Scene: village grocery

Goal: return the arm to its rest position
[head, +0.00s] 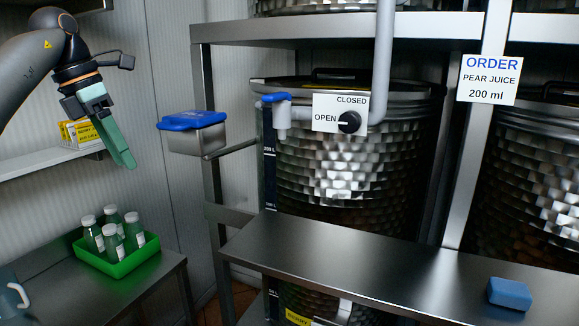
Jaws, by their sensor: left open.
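My left arm (28,70) comes in from the upper left, with its wrist raised near the wall. My left gripper (123,160) has long green fingers that point down and slightly right. It is open, and I see nothing between the fingers. It hangs in the air in front of the wall shelf (40,162), above and apart from the green crate (122,266). My right gripper is not in this view.
Several capped bottles (112,235) stand in the crate on the left steel table. A blue-lidded steel box (195,135) is right of my gripper. A knob (349,122) is on the tank (350,180). A blue block (509,293) lies on the right bench (380,265).

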